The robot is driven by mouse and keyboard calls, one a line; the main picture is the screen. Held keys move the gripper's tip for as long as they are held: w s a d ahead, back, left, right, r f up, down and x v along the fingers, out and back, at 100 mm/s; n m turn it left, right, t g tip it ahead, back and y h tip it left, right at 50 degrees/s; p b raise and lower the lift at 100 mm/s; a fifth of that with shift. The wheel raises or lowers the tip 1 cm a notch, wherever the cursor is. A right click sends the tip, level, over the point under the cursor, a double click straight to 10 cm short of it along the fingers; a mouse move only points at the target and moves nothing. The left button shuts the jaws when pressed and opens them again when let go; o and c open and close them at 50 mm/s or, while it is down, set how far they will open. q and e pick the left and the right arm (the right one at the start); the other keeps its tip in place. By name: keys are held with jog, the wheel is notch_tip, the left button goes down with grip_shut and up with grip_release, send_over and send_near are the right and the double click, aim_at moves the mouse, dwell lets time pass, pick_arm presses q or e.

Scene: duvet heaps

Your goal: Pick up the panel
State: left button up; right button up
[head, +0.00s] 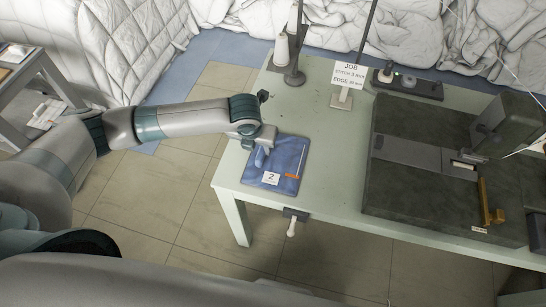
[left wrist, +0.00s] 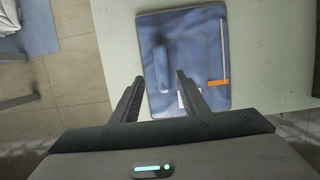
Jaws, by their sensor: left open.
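The panel (head: 287,156) is a flat blue padded piece with a raised blue strip, an orange strip and a white label reading 2. It lies flat on the pale green table near its left end. It also shows in the left wrist view (left wrist: 203,48), where the raised blue strip (left wrist: 162,69) stands ahead of my fingers. My left gripper (head: 262,152) is over the panel's left part. My right gripper is not in view.
A sewing machine (head: 508,125) on a dark board fills the table's right side. A thread stand (head: 293,75) and a job sign (head: 345,78) stand at the back. A clamp (head: 294,215) hangs at the front edge. White duvet heaps (head: 415,32) lie behind.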

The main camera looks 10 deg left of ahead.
aim_at(261, 152)
pick_arm(q)
jog(key=shift+w+d+f+p, duration=0.1)
jog(key=shift+w+f+p, duration=0.1)
jog(key=shift+f+p, duration=0.3)
jog(key=p+x, duration=0.1)
jog(key=x, duration=0.1)
jog(key=shift+w+d+f, duration=0.1)
jog(key=shift+d+f, duration=0.05)
jog(key=shift+f, duration=0.2)
jog(key=shift+w+f+p, duration=0.2)
jog(key=shift+f+p, duration=0.1)
jog(key=shift+f, duration=0.35)
jog(key=shift+c, duration=0.3)
grip_shut()
